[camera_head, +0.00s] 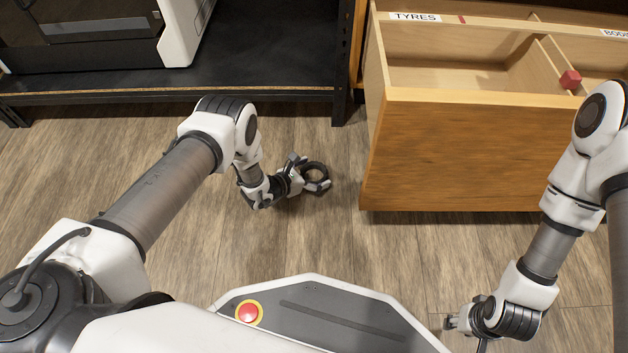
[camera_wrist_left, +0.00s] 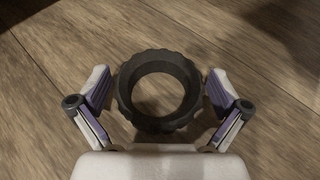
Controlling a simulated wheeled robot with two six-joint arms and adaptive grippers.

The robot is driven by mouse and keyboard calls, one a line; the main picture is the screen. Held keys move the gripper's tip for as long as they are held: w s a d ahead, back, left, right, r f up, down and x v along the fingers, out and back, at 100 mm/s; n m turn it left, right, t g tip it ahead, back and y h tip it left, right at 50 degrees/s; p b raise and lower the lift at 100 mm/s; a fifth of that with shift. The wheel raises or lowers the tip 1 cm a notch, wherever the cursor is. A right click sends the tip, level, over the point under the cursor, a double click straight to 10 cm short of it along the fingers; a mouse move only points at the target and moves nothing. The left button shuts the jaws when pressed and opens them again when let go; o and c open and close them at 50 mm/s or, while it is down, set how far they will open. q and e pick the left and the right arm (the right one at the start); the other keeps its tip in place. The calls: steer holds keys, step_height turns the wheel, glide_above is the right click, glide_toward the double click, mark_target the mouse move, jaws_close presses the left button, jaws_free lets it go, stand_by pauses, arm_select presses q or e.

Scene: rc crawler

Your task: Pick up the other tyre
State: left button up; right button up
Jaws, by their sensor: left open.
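A black ring-shaped tyre (camera_head: 316,177) with a knobbly outer edge shows at the floor, left of the open drawer. In the left wrist view the tyre (camera_wrist_left: 158,92) sits between the two fingers, with a small gap on each side. My left gripper (camera_head: 308,176) is open around it, and it also shows in the left wrist view (camera_wrist_left: 158,96). I cannot tell whether the tyre touches the floor. My right gripper (camera_head: 462,326) is low at the right, away from the tyre, and its fingers are too small to read.
An open wooden drawer (camera_head: 470,150) labelled TYRES and BODI… stands to the right, with a small red block (camera_head: 570,79) on its divider. A black shelf (camera_head: 250,75) carrying a white machine (camera_head: 110,30) is at the back left. The wooden floor (camera_head: 300,240) before my base is clear.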

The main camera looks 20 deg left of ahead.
arm_select(q)
steer(key=shift+w+d+f, duration=0.2)
steer(key=shift+w+f, duration=0.05)
steer(key=shift+w, duration=0.1)
steer(key=shift+r, duration=0.15)
steer(key=c, duration=0.9)
